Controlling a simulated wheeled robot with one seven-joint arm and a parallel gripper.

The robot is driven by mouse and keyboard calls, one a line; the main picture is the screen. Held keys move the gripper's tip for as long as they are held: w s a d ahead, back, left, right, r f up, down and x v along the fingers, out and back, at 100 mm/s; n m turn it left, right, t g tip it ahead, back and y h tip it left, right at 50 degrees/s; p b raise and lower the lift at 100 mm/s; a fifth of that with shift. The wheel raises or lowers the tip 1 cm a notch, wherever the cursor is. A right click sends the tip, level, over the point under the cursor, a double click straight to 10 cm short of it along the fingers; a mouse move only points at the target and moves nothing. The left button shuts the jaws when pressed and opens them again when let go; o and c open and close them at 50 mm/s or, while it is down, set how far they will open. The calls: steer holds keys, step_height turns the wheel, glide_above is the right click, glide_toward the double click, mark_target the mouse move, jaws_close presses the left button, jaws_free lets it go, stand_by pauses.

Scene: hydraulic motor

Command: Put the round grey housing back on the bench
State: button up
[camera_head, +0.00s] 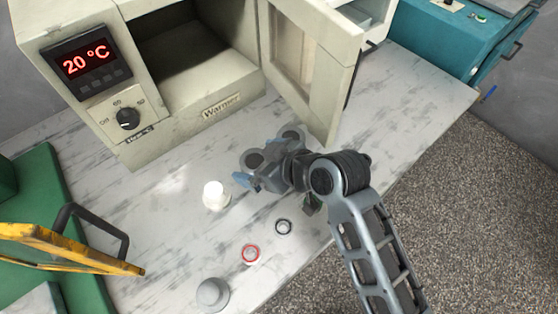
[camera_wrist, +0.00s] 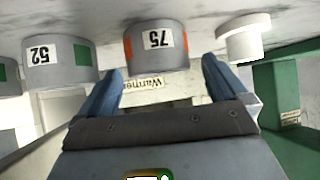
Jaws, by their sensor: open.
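A round grey housing marked 75 with an orange patch (camera_wrist: 157,48) stands on the marble bench (camera_head: 165,235) in front of the warmer. It also shows in the head view (camera_head: 254,159) as a grey round part with a dark centre. My gripper (camera_head: 258,181) is open, with its blue fingers at the near side of this housing. In the wrist view, which is upside down, the fingers (camera_wrist: 160,85) are spread to either side of it. I cannot tell whether they touch it. A similar housing marked 52 with a green patch (camera_wrist: 58,58) stands beside it.
A white flanged part (camera_head: 215,195) stands to the left of my gripper. The warmer's open door (camera_head: 310,62) stands behind my gripper. A yellow-framed panel (camera_head: 70,250) is at left.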

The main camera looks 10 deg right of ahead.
steer(key=v, duration=0.8)
steer(key=shift+d+r, duration=0.15)
steer(key=shift+s, duration=0.15)
steer(key=s+d+f+m, duration=0.1)
steer(key=s+d, duration=0.1)
steer(key=s+d+f+m+t+h, duration=0.1)
steer(key=d, duration=0.1)
steer(key=s+d+f+t+h, duration=0.1)
steer(key=s+d+f, duration=0.1)
steer(key=shift+s+d+f+m, duration=0.1)
steer(key=shift+s+d+m, duration=0.2)
steer(key=shift+s+m, duration=0.1)
steer(key=s+d+r+m+t+h, duration=0.1)
steer(key=s+d+m+t+h, duration=0.1)
steer(key=s+d, duration=0.45)
steer(key=s+d+r+m+t+h, duration=0.2)
steer(key=s+d+m, duration=0.1)
steer(key=s, duration=0.7)
steer(key=s+d+r+m+t+h, duration=0.1)
steer(key=s+r, duration=0.6)
steer(key=s, duration=0.1)
steer(key=shift+r, duration=0.2)
steer(key=shift+s, duration=0.1)
steer(key=shift+c, duration=0.5)
